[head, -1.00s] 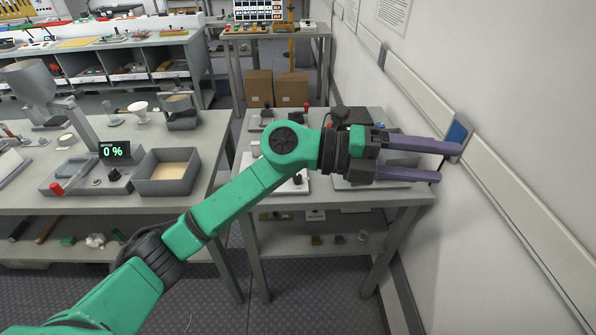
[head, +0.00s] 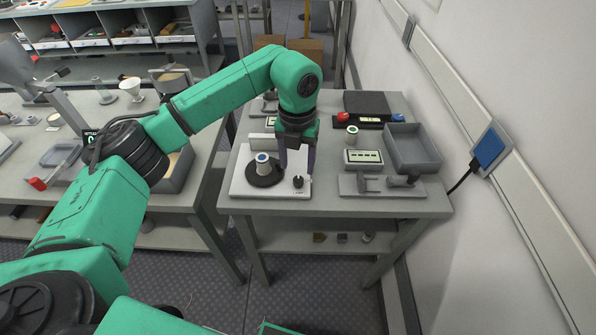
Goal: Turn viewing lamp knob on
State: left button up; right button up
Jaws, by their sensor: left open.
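A small black knob (head: 298,182) stands at the front right of a flat white base (head: 240,183) on the small grey table. A round black pad on this base carries a white cylinder with a blue top (head: 262,164), left of the knob. My left gripper (head: 297,172) points down over the base, its two purple fingers spread apart. The fingers come down on the left and right of the knob in this view, with nothing seen between them but the knob area. I cannot tell whether they touch it. My right gripper is not in view.
On the same table are a grey tray (head: 412,150), a small display unit (head: 363,158), another white cylinder (head: 352,134) and a grey fixture (head: 385,185). A blue wall panel (head: 489,148) with a cable is at right. A larger bench (head: 190,198) stands left.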

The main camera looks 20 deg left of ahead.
aim_at(298, 180)
pick_arm(q)
jog(key=f, duration=0.3)
jog(key=w+f, duration=0.1)
jog(key=f, duration=0.1)
jog(key=shift+f+p, duration=0.2)
jog(key=shift+p, duration=0.15)
jog(key=shift+s+f, duration=0.2)
jog(key=shift+c, duration=0.9)
grip_shut()
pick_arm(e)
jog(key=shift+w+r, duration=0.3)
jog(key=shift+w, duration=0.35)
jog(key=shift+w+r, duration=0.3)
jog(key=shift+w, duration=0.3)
